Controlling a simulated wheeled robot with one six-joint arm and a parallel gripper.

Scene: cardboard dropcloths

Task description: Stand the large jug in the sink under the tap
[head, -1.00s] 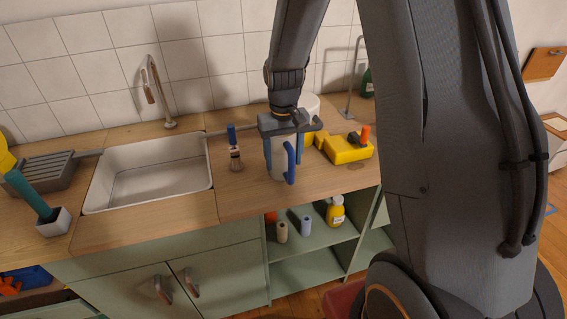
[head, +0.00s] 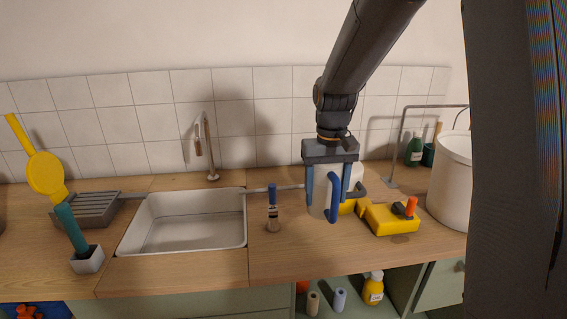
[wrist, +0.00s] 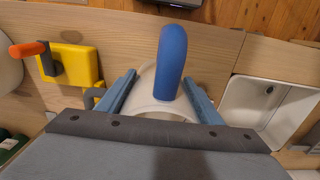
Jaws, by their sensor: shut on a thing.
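The large jug (head: 320,200) is white with a blue handle and stands upright at the counter, right of the sink. My gripper (head: 330,180) comes down from above with its blue fingers on both sides of the jug, shut on it. In the wrist view the jug (wrist: 147,100) sits between the two fingers (wrist: 162,95), its handle toward the camera's top. I cannot tell whether its base touches the counter. The white sink (head: 128,243) is empty, to the left; it also shows in the wrist view (wrist: 238,112). The tap (head: 211,150) rises behind the sink.
A brush (head: 273,212) with a blue handle stands between sink and jug. A yellow tool (head: 390,221) with an orange knob and a big white pot (head: 450,185) are right of the jug. A grey drying rack (head: 85,208) and a small white holder (head: 88,262) flank the sink's left.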

